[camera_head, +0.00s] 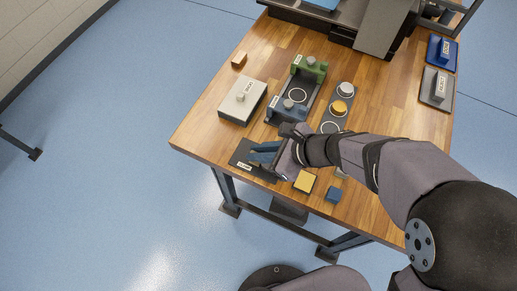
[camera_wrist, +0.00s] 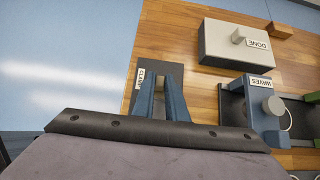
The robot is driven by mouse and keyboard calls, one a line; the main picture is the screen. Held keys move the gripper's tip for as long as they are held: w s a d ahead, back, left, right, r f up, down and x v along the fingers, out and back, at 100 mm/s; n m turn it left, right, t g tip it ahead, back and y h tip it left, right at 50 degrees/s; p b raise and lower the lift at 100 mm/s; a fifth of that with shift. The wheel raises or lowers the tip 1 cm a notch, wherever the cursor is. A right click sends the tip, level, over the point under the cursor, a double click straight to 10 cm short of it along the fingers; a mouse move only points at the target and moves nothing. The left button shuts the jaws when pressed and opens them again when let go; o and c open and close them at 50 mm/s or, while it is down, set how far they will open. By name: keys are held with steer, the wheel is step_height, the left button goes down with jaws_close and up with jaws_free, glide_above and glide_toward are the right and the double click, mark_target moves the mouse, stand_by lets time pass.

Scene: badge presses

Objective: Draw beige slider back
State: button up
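A beige box (camera_head: 242,102) with a small knob on top and a label that reads DONE stands on the wooden table. It also shows at the top right of the wrist view (camera_wrist: 222,45); I cannot tell whether it is the slider. A dark track (camera_head: 293,105) beside it carries a blue block (camera_head: 290,108) with a knob, labelled WAVES, and a green block (camera_head: 310,70) at its far end. My gripper (camera_wrist: 160,75) is open and empty, its two blue fingers apart over a dark labelled plate (camera_head: 240,158), away from the box.
A grey strip (camera_head: 343,98) with round discs lies right of the track. A yellow block (camera_head: 304,182) and a blue cube (camera_head: 334,194) sit near the front edge. A small wooden block (camera_head: 239,58) is behind the box. Labelled pads (camera_head: 440,52) lie far right.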

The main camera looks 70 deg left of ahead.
steer(key=shift+s+a+r, duration=0.1)
steer(key=shift+s+a, duration=1.3)
steer(key=shift+s, duration=0.05)
jaws_close()
steer(key=o, duration=0.7)
jaws_free()
steer(key=shift+w+d, duration=0.1)
steer(key=shift+w, duration=0.05)
steer(key=shift+b+v, duration=0.35)
steer(key=shift+v, duration=3.15)
